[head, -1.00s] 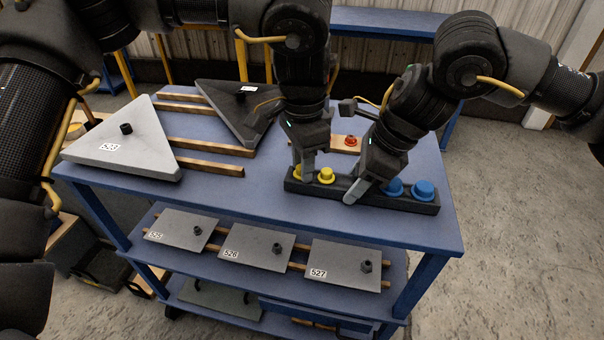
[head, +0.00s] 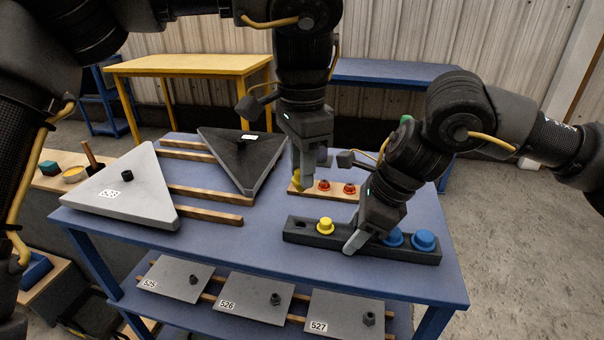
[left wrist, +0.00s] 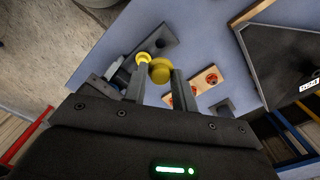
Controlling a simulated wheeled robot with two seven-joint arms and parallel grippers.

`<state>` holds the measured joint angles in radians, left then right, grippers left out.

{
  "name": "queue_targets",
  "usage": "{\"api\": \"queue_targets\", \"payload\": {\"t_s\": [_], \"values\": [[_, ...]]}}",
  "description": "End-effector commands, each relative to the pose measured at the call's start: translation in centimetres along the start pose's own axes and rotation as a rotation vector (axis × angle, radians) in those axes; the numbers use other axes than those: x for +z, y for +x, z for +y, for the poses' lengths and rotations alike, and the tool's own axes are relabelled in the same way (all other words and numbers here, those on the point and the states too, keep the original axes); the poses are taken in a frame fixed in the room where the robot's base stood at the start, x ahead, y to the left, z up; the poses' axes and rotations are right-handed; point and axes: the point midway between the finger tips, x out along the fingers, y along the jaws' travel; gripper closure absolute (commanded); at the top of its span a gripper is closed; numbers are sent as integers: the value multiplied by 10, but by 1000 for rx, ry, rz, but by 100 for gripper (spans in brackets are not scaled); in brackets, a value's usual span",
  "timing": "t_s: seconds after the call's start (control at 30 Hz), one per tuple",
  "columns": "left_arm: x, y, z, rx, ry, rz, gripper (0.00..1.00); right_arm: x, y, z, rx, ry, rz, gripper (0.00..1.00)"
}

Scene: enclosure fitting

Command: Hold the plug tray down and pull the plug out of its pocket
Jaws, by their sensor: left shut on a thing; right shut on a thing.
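The dark plug tray (head: 270,233) lies on the blue table. One yellow plug (head: 325,226) and blue plugs (head: 424,241) sit in it, and the pocket at its left end is empty. My left gripper (head: 303,182) is shut on another yellow plug (head: 296,180), held above and behind the tray, clear of it. This held plug also shows between the fingers in the left wrist view (left wrist: 160,72). My right gripper (head: 354,243) is shut on the tray near its middle, between the yellow and blue plugs; its fingers hide part of the tray.
A wooden block (head: 334,194) with red plugs (head: 350,188) lies behind the tray. Grey and dark triangular panels (head: 130,190) (head: 243,160) rest on wooden strips at the left. Numbered plates (head: 250,297) lie on the shelf below. The table's front right is clear.

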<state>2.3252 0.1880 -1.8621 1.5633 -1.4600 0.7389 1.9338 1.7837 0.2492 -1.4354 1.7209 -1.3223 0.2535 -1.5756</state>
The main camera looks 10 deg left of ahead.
Motion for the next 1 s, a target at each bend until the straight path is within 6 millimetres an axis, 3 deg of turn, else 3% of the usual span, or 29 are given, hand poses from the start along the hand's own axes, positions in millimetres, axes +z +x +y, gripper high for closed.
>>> {"api": "queue_targets", "payload": {"t_s": [0.1, 0.13, 0.3, 0.67, 1.0], "values": [[0, 0, 0, 0, 0, 0, 95, 0, 0, 0, 0, 0, 0, 80], [0, 0, 0, 0, 0, 0, 95, 0, 0, 0, 0, 0, 0, 54], [0, 0, 0, 0, 0, 0, 95, 0, 0, 0, 0, 0, 0, 32], [0, 0, 0, 0, 0, 0, 95, 0, -6, 0, -1, 0, -1, 31], [0, 0, 0, 0, 0, 0, 95, 1, -69, -1, -5, 1, -2, 31]]}}
